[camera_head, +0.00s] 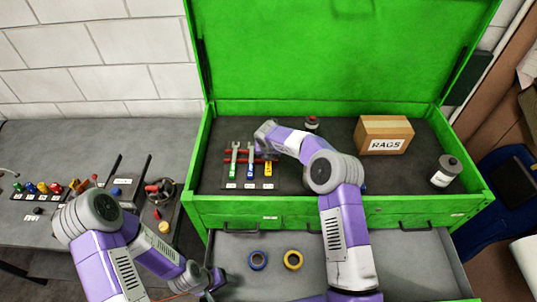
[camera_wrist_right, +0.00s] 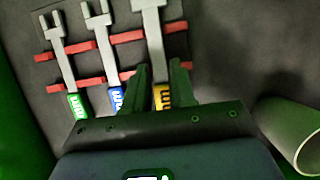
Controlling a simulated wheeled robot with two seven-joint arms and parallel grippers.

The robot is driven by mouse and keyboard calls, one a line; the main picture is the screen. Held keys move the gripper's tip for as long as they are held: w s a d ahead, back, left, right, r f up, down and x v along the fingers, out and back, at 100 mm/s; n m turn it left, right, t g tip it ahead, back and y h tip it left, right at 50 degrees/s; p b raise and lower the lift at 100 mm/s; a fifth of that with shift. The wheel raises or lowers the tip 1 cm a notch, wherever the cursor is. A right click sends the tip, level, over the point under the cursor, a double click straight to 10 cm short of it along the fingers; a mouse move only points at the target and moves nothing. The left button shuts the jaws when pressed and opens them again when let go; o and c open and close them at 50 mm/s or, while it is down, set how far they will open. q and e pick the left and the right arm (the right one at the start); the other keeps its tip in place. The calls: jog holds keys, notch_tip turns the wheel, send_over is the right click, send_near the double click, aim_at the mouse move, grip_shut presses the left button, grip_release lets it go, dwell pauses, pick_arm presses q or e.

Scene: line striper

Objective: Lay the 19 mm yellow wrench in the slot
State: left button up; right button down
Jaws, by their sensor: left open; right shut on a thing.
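The yellow wrench, its grey shaft in the right wrist view (camera_wrist_right: 153,30) and its yellow grip in the head view (camera_head: 268,168), is over the right-hand place of the dark wrench rack (camera_head: 240,187). My right gripper (camera_wrist_right: 160,72) is shut on it near the yellow grip. The wrench runs between red bars, roughly in line with the others; I cannot tell whether it touches the rack. The green wrench (camera_wrist_right: 62,50) and blue wrench (camera_wrist_right: 105,45) lie in the places to its left. My left gripper (camera_head: 213,282) is open and empty, low by the drawer's left side.
The rack is inside the green tool chest (camera_head: 350,212). A RAGS box (camera_head: 385,135) and a grey can (camera_head: 446,170) are to the right. A grey bench (camera_head: 30,150) is at left.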

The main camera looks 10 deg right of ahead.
jog(key=shift+f+b, duration=0.5)
jog(key=shift+f, duration=0.15)
dwell(1.0)
jog(key=shift+r, duration=0.1)
jog(key=shift+r+p, duration=0.3)
jog(key=shift+p, duration=0.05)
dwell(0.7)
jog(key=shift+f, duration=0.3)
jog(key=shift+s+f, duration=0.1)
jog(key=shift+f, duration=0.1)
dwell(0.5)
jog(key=shift+r, duration=0.55)
dwell(0.6)
jog(key=shift+f, duration=0.35)
dwell(0.6)
